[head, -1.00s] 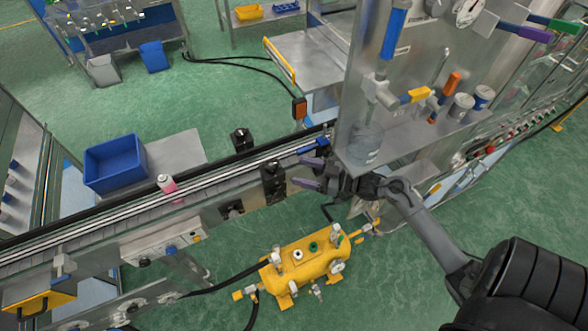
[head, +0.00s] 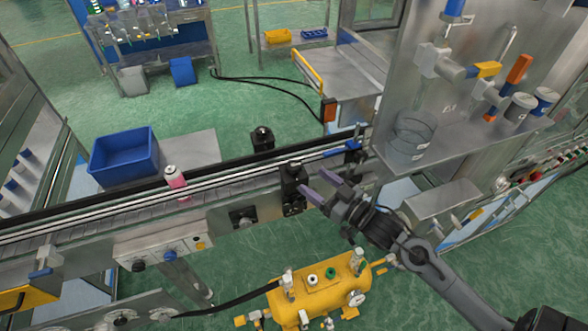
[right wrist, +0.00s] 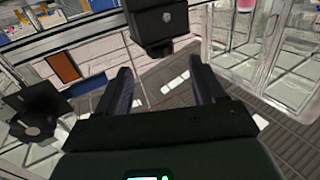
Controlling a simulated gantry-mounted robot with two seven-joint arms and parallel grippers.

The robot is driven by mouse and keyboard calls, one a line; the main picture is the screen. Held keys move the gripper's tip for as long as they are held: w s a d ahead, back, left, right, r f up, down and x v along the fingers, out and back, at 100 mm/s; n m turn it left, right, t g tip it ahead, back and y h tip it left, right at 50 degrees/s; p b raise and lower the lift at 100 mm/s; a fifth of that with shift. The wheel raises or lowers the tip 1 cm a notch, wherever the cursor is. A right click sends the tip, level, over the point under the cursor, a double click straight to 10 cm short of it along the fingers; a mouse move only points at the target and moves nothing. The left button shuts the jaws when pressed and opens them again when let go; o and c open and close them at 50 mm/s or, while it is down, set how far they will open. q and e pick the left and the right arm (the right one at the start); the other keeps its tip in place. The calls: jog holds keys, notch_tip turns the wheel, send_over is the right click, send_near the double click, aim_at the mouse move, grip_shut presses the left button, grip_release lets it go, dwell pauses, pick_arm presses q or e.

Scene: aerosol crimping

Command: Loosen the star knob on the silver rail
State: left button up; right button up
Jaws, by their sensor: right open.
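The silver rail (head: 225,182) runs along the conveyor in the head view. A black clamp block (head: 293,188) stands at the rail's near side. A small dark knob-like part (head: 243,218) sits on the conveyor's side plate to its left. I cannot tell which dark part is the star knob. My right gripper (head: 318,187) is open and empty, its purple fingers pointing left, just right of the black block. In the right wrist view the open fingers (right wrist: 160,75) point at a black block (right wrist: 155,28) with a small silver screw, apart from it. My left gripper is out of view.
A pink can (head: 175,180) stands on the conveyor. A blue bin (head: 125,157) is behind it. A second black block (head: 262,139) stands across the conveyor. A steel cabinet with shelf (head: 470,145) rises at right; a yellow tank (head: 325,293) is below on the floor.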

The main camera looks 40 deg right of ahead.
aim_at(299, 171)
jog(key=w, duration=0.7)
jog(key=shift+w+a, duration=0.15)
jog(key=shift+a, duration=0.2)
jog(key=shift+w+a+b, duration=0.1)
jog(key=shift+w+b, duration=0.2)
jog(key=shift+w, duration=0.35)
jog(key=shift+c, duration=0.5)
